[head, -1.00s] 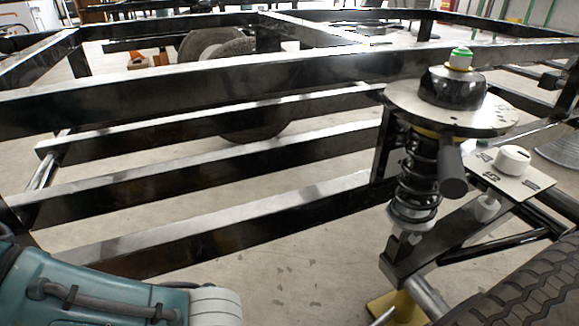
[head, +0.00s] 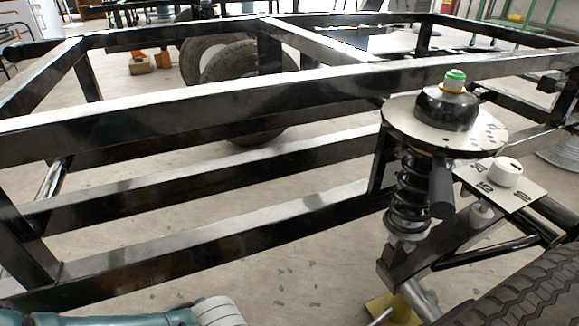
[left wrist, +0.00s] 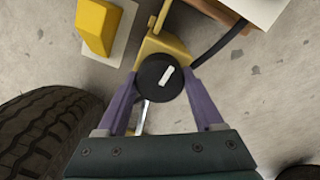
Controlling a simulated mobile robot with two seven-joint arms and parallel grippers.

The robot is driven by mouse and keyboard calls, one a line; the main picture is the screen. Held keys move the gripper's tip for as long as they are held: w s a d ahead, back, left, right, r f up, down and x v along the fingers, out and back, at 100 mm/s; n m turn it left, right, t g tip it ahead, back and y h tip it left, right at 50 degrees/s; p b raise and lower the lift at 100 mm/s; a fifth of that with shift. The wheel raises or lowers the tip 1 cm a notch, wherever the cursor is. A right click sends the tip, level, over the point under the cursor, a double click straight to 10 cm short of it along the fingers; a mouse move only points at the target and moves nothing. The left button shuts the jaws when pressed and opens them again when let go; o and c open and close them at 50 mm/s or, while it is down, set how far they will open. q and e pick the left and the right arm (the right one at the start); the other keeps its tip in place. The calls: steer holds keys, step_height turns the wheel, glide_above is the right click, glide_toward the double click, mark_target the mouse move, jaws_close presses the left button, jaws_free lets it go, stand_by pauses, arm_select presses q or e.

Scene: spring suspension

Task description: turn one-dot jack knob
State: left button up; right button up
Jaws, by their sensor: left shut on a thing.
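In the left wrist view, a round black knob (left wrist: 151,86) with a white bar mark on its face sits against a yellow jack body (left wrist: 161,50). My left gripper (left wrist: 163,77) has its two purple fingers on either side of the knob, shut on it. No dot marking can be made out on this knob or jack. In the head view, a yellow jack part (head: 392,308) stands low below the suspension; its knob is not visible there. My right gripper is in neither view.
A tire (left wrist: 45,135) is close on the left in the wrist view. A yellow block (left wrist: 97,27) on a pale plate is near the jack. In the head view, the spring strut (head: 410,190), a white dial (head: 506,171) and the black frame (head: 190,107) stand around.

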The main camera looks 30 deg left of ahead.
arm_select(q)
steer(key=n, duration=0.4)
steer(key=shift+n, duration=0.3)
steer(key=n, duration=0.4)
steer(key=shift+n+p, duration=0.3)
steer(key=shift+p, duration=0.05)
steer(key=n, duration=0.5)
steer(key=shift+n, duration=2.2)
steer(key=shift+n, duration=0.3)
steer(key=o, duration=1.4)
steer(key=shift+r, duration=0.1)
